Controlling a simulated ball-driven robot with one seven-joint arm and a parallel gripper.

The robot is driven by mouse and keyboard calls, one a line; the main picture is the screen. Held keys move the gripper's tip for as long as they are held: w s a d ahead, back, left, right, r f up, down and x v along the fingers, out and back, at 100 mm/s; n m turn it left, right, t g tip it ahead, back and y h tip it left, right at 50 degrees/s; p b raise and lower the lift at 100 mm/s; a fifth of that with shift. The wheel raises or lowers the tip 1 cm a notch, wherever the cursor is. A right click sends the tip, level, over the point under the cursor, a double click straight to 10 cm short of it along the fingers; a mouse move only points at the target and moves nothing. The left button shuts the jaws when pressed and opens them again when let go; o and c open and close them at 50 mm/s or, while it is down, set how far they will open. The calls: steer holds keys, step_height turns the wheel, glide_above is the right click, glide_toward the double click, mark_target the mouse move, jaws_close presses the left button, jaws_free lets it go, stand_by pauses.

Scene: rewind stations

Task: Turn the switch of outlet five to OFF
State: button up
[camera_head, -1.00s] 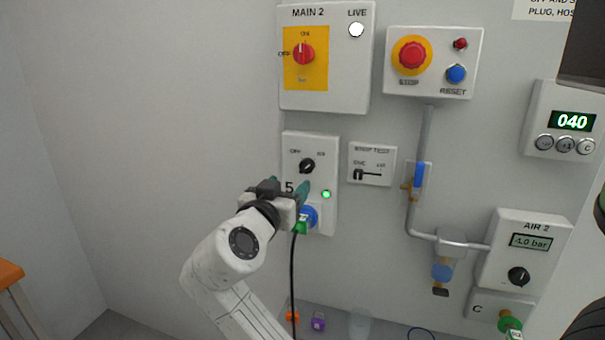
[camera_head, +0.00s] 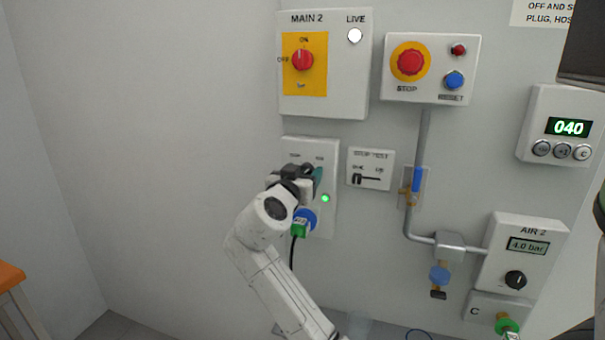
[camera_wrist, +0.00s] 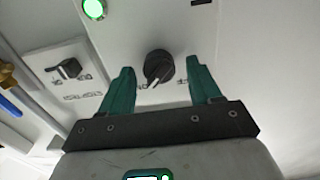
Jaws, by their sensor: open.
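The outlet five panel (camera_head: 328,222) is a white box on the wall with a lit green lamp (camera_head: 325,198). Its black rotary switch (camera_wrist: 158,66) shows in the wrist view, between and beyond my two green fingertips, with no clear contact. In the head view my gripper (camera_head: 308,180) covers most of the switch and the number. In the wrist view my gripper (camera_wrist: 160,85) is open, with one finger on each side of the knob. A blue and green plug (camera_head: 303,222) sits in the socket below, its black cable hanging down.
The MAIN 2 box (camera_head: 345,95) with its red switch is above. The STOP and RESET box (camera_head: 425,95) is at upper right. The wall to the left is clear.

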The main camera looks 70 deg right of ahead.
steer(key=c, duration=1)
steer(key=shift+c, duration=0.2)
steer(key=shift+n, duration=0.3)
steer(key=n+p, duration=0.1)
steer(key=n, duration=0.2)
steer(key=shift+w+a+n, duration=0.1)
steer(key=shift+n, duration=0.2)
steer(key=n+p, duration=0.3)
steer(key=n, duration=0.2)
steer(key=shift+r, duration=0.1)
steer(key=n+p, duration=0.4)
steer(key=n, duration=0.1)
steer(key=shift+w+n, duration=0.1)
steer(key=shift+n, duration=0.3)
steer(key=shift+f+n+p, duration=0.25)
steer(key=shift+n+p, duration=0.75)
steer(key=shift+n, duration=0.5)
